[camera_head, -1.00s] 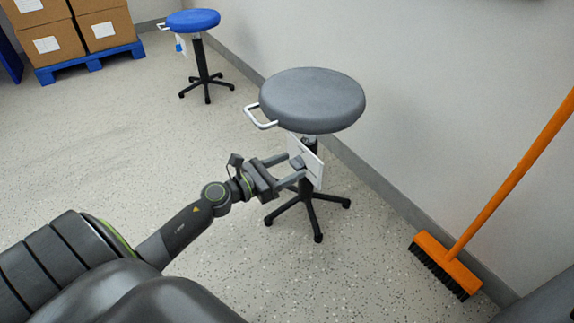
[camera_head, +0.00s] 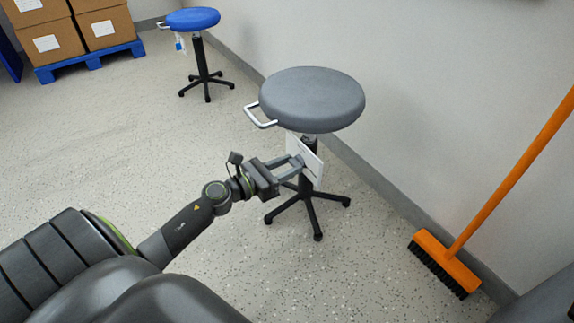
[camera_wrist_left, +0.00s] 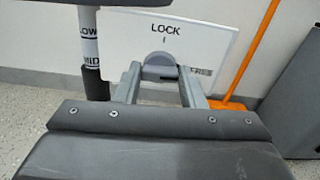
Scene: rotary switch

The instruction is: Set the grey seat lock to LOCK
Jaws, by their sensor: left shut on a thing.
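The grey stool (camera_head: 312,98) stands near the wall with a white switch plate (camera_head: 314,166) under its seat. In the left wrist view the plate (camera_wrist_left: 215,45) reads LOCK above a short tick, with a partly hidden word, likely FREE, at lower right. The grey lock knob (camera_wrist_left: 158,60) sits below LOCK. My left gripper (camera_head: 297,162) is shut on this knob, one finger on either side; the fingers also show in the left wrist view (camera_wrist_left: 159,75). The knob's pointer is not clear between the fingers, so its setting cannot be told. My right gripper is not in view.
A second stool with a blue seat (camera_head: 193,20) stands further back. Boxes (camera_head: 108,28) sit on a blue pallet (camera_head: 92,60). An orange broom (camera_head: 447,262) leans at the right wall. Column bands (camera_wrist_left: 90,55) read LOW and MID. Floor left of the stool is clear.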

